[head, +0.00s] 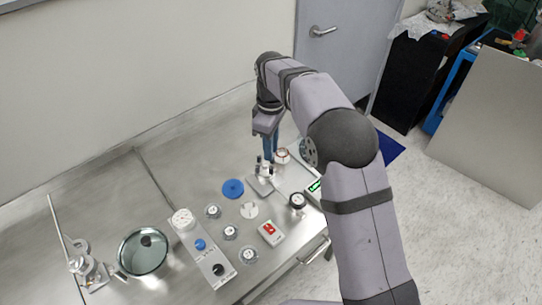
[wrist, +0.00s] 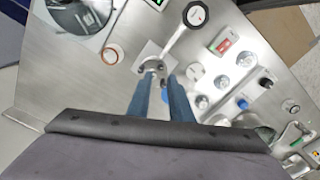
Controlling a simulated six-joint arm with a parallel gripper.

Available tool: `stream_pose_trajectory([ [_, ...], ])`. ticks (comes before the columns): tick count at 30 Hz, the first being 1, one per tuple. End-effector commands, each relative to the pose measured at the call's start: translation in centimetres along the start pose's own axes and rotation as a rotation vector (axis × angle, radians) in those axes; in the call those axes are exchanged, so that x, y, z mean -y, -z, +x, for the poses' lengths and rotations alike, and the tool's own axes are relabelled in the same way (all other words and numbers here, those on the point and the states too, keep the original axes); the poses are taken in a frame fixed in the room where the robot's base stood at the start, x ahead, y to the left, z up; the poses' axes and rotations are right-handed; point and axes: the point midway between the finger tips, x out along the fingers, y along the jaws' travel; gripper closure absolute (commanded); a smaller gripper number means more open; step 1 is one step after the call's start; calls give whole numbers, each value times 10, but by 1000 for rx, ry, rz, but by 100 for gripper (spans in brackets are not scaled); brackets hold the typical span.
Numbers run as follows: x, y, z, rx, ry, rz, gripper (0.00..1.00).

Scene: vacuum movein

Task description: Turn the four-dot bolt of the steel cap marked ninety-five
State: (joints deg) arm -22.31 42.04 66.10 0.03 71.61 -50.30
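Several small steel caps stand in a row on the table: one nearest the blue disc (head: 213,211), a middle cap (head: 230,232) and a near cap (head: 249,255). In the wrist view steel caps show right of the fingers, one (wrist: 222,82) in the middle and one (wrist: 246,60) further right. Their numbers and bolt dots are too small to read. My gripper (head: 267,158) points down at the table's back right, away from the caps, over a small fixture on a square plate (head: 260,187). In the wrist view its blue fingers (wrist: 161,78) are apart with nothing held between them.
A control panel (head: 206,252) with gauge and knobs and a glass-lidded pot (head: 143,250) stand left. A red-switch box (head: 271,232), white disc (head: 249,210) and black-rimmed gauge (head: 297,201) surround the caps. Bare steel lies behind the panel.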

Motion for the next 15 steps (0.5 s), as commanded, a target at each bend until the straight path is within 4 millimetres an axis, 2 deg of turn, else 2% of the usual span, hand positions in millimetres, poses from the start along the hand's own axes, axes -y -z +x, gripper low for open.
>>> stream_pose_trajectory([
  [9,0,0,-4,1,1,0,81],
  [10,0,0,-4,1,1,0,79],
  [11,0,0,-4,1,0,0,71],
  [15,-5,-4,1,-1,-17,16,70],
])
